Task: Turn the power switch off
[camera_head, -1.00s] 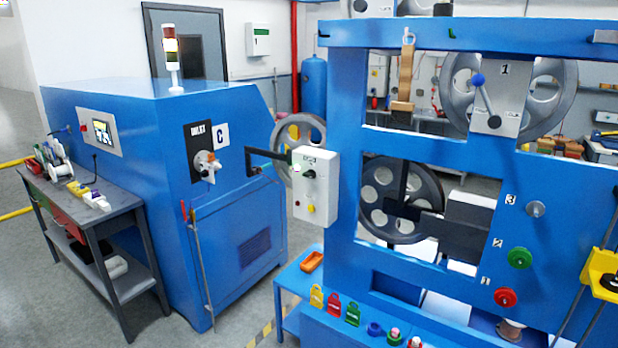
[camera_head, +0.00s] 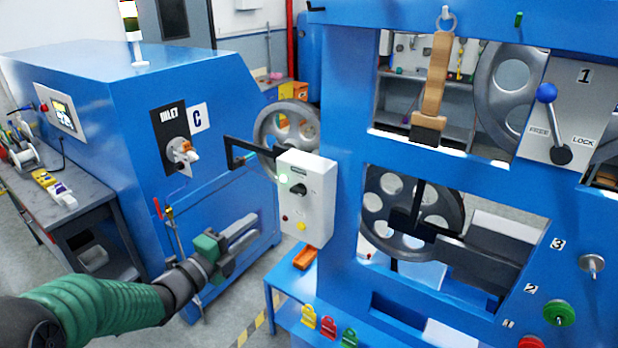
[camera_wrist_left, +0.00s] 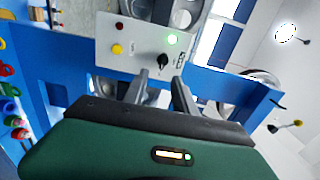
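The power switch is a black rotary knob (camera_head: 298,189) on the front of a white control box (camera_head: 320,200), fixed to the left post of the blue frame. My right gripper is out of view.
A black bracket arm (camera_head: 255,150) reaches between the cabinet (camera_head: 85,75) and the box. A red button (camera_head: 285,218) and a yellow button (camera_head: 301,226) sit lower on the box. An orange tray (camera_head: 304,257) lies on the blue bench below it.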

